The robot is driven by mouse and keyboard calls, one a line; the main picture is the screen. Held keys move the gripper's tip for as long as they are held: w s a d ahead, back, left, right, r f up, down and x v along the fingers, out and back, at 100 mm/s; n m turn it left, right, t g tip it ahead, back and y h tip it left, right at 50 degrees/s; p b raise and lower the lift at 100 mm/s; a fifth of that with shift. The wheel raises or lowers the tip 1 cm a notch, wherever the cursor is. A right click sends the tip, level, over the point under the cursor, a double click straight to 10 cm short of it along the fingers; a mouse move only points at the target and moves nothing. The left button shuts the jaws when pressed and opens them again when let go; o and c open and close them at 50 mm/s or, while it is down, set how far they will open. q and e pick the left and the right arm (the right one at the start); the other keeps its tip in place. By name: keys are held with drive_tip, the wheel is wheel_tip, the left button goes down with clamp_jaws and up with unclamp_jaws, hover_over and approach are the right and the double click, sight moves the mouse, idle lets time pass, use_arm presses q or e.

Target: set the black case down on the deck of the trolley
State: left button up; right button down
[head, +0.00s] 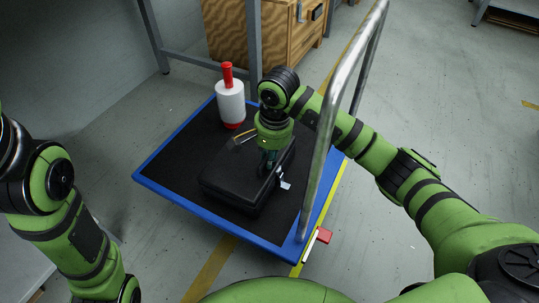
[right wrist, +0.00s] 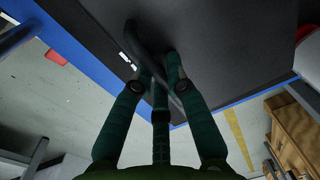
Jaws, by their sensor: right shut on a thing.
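The black case (head: 235,185) lies flat over the near middle of the trolley's deck (head: 190,145), a black mat with a blue rim. I cannot tell whether its underside touches the deck or hangs just above it. My right gripper (head: 268,165) points down at the case's right part and is shut on its handle. In the right wrist view the fingers (right wrist: 155,78) close around the dark handle strip (right wrist: 138,42). My left arm comes in at the left; its gripper is out of view.
A white bottle with a red cap (head: 230,103) stands on the deck behind the case. The trolley's metal push handle (head: 325,140) rises on the right, close to my right arm. A wooden cabinet (head: 280,35) and grey frame legs stand behind. Bare mat shows left of the case.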

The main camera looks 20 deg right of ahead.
drive_tip(key=shift+f+b, duration=0.3)
drive_tip(key=shift+f, duration=0.05)
idle(0.6)
drive_tip(key=c, duration=1.2)
unclamp_jaws()
drive_tip(key=shift+o, duration=0.2)
drive_tip(key=shift+f, duration=0.15)
wheel_tip(320, 180, up, 12)
drive_tip(key=shift+s+d, duration=0.35)
drive_tip(key=shift+d, duration=0.05)
